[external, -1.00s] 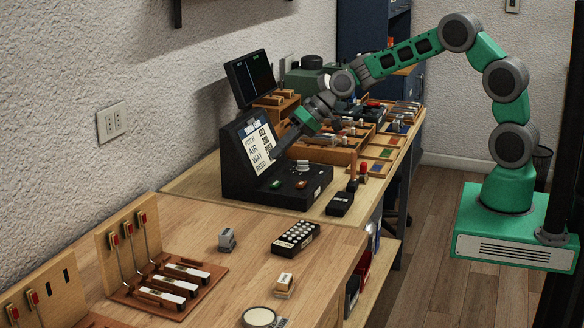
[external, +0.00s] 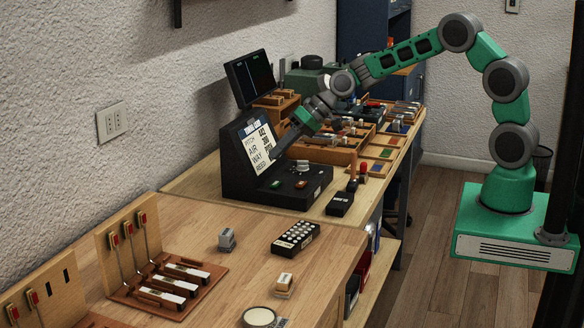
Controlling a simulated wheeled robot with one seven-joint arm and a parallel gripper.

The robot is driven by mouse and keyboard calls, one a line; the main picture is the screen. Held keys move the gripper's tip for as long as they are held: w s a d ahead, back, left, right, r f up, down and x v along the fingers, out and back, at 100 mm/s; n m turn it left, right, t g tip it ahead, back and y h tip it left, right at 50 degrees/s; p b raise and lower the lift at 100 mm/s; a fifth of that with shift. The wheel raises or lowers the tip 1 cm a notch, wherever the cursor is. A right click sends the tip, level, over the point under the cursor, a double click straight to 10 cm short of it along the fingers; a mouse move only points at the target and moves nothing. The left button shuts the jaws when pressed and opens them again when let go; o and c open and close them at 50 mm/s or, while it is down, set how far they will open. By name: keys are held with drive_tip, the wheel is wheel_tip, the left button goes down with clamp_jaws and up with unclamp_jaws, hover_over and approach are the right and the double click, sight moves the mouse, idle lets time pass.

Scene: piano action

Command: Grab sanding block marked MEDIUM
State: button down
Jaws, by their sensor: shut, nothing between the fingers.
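My gripper (external: 290,138) is at the end of the arm, which reaches left over the far workbench. It is shut and empty, beside the sloped screen of the black console (external: 245,185); its fingertips are small and partly unclear. I cannot pick out a sanding block marked MEDIUM, as no such label is readable. A small tan and white block (external: 284,284) sits on the near bench, and a small grey block (external: 227,239) stands farther left; I cannot tell if either is a sanding block.
Wooden racks with red-tipped levers (external: 128,240) stand at left. Wooden trays with small parts (external: 385,153) fill the far bench behind the console. A dark monitor (external: 250,77) stands behind it.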

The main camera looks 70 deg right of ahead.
drive_tip(key=c, duration=2.1)
unclamp_jaws()
drive_tip(key=o, duration=1.2)
